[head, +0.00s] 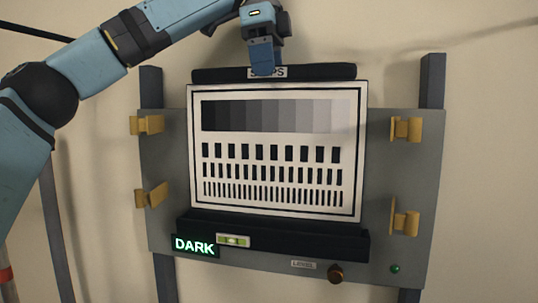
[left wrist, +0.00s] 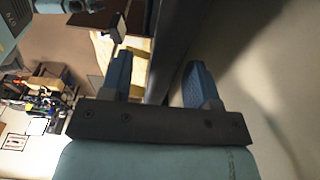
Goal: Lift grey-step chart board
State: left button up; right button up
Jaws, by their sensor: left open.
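The grey-step chart board (head: 277,215) stands upright in the head view, a white panel with a black border, a row of grey steps and rows of black bars. Its bottom edge is at a black ledge and its top edge is just below a black top bar (head: 320,73). My left gripper (head: 264,72) is over the middle of that bar, pointing down and partly covering its "STEPS" label. In the left wrist view its two blue fingers (left wrist: 160,78) are apart, with a dark edge running between them. I cannot tell whether they touch it. My right gripper is not in view.
A grey wall panel (head: 162,190) between dark uprights carries yellow clamps (head: 406,130) on both sides, clear of the board. The black lower ledge (head: 300,240) has a lit "DARK" sign (head: 195,246) and a level vial (head: 233,241). A brown knob (head: 336,273) sits below.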

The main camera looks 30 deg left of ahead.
pick_arm(q)
jog(key=shift+w+f, duration=0.25)
jog(key=shift+f, duration=0.45)
jog(key=shift+s+d+r, duration=0.1)
jog(key=shift+s, duration=0.05)
jog(key=shift+c, duration=0.7)
grip_shut()
